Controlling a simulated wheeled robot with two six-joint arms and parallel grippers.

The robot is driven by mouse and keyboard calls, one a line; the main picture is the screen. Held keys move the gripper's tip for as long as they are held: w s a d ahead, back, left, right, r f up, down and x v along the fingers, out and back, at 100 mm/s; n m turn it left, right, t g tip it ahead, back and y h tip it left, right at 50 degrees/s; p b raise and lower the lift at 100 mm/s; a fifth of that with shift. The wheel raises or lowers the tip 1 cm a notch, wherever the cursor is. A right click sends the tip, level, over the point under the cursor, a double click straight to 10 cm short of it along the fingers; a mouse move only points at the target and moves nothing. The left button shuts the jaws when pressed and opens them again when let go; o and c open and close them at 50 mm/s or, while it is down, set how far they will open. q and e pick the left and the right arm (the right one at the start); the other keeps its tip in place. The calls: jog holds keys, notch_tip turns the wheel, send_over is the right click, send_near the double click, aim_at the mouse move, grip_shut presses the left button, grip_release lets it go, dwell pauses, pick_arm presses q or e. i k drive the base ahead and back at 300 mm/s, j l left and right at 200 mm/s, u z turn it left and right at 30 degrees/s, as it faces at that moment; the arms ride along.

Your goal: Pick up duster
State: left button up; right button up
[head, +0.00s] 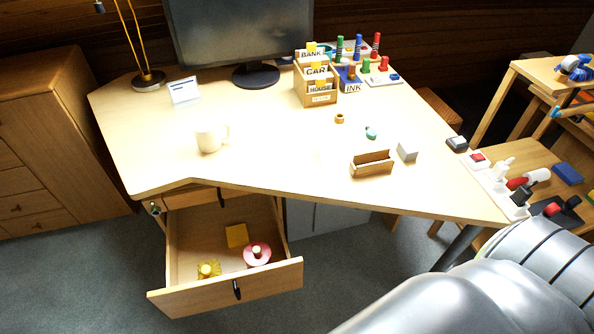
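I cannot tell for certain which thing is the duster. A yellow fringed piece with a small knob (208,269) lies in the open drawer (183,232), towards its front left. A pink round piece with a pale centre (257,253) lies to its right in the same drawer. A small grey block (407,151) sits on the desk's right part, and it could also be a duster. Neither of my grippers shows in the head view. Only silver links of my arm show at the lower right.
A yellow flat square (237,235) lies in the drawer. The desk (270,160) holds a mug (210,137), a small wooden holder (372,163), a box of labelled cards (317,87), a monitor (240,30) and a lamp (148,79). A power strip (497,184) lies along the right edge.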

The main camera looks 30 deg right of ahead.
aim_at(208, 270)
jog(key=z, duration=0.8)
jog(key=j+z, duration=0.4)
jog(key=j, duration=0.3)
jog(key=j+z, duration=0.45)
jog(key=j, duration=0.3)
jog(key=k+j, duration=0.1)
jog(key=j, duration=0.2)
